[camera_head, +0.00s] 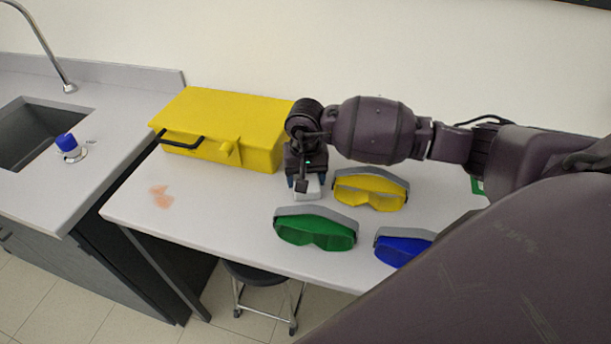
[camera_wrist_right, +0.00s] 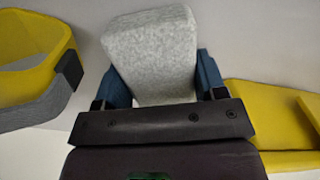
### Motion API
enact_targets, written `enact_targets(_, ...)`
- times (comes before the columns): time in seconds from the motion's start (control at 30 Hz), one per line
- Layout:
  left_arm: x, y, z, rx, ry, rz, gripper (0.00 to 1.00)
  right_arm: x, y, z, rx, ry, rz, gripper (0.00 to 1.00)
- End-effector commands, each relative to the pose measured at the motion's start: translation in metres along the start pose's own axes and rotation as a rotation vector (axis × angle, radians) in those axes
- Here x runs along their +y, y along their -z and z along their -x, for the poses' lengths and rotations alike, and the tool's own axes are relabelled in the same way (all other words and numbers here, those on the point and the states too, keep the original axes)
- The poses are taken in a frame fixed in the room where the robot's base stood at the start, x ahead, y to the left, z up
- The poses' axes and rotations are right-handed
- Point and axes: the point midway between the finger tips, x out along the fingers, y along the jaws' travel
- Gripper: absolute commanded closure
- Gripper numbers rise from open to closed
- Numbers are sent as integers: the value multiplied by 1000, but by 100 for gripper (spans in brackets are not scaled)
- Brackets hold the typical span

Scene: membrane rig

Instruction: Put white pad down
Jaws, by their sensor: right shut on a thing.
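The white pad (camera_head: 311,190) is a small pale block at the middle of the table, beside the yellow box. My right gripper (camera_head: 306,184) points down over it and is shut on it. In the right wrist view the white pad (camera_wrist_right: 152,55) looks light grey and speckled, held between the blue fingers of the right gripper (camera_wrist_right: 158,92). I cannot tell whether the pad touches the table top. My left gripper is not in view.
A yellow box (camera_head: 225,115) stands left of the gripper. Yellow goggles (camera_head: 370,190), green goggles (camera_head: 315,229) and blue goggles (camera_head: 400,248) lie to the right and front. An orange stain (camera_head: 161,197) marks the table's left part, which is otherwise clear. A sink (camera_head: 40,130) is far left.

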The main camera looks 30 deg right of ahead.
Motion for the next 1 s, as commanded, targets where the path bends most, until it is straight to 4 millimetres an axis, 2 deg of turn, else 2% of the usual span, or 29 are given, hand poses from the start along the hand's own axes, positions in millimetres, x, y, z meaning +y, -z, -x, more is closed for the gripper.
enact_targets(0.17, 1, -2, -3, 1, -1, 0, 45, 0, 0, -4, 0, 0, 0, 61)
enact_targets(0.2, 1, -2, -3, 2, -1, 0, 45, 0, 0, -3, -1, 0, 0, 32)
enact_targets(0.37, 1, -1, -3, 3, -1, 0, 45, 0, 0, -2, 0, 0, 0, 10)
enact_targets(0.77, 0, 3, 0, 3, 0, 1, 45, 0, 0, 4, 2, 1, 0, 10)
enact_targets(1.0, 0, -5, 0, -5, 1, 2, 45, 0, 2, 43, 5, 0, 1, 10)
